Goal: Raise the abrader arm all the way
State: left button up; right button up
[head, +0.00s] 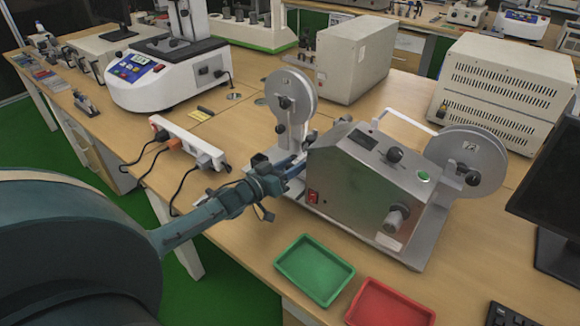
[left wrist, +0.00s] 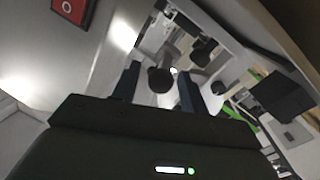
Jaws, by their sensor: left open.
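The abrader (head: 365,190) is a grey metal machine on the wooden bench in the head view. It has a disc on an upright post at its left (head: 292,97) and another large disc at its right (head: 468,160). My left gripper (head: 292,168) is at the left side of the machine, below the left disc. In the left wrist view the two dark fingers (left wrist: 156,88) are apart, with a dark round knob (left wrist: 160,80) showing between them. I cannot tell whether the fingers touch it. The abrader arm's exact outline is partly hidden by my gripper.
A green tray (head: 314,270) and a red tray (head: 390,306) lie in front of the machine. A white power strip (head: 190,141) with cables is left of it. A monitor (head: 553,200) stands at the right. Beige boxes (head: 355,57) and a white tester (head: 165,80) stand behind.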

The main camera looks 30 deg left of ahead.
pick_arm(q)
grip_shut()
dwell(0.3)
jog(key=shift+r, duration=0.1)
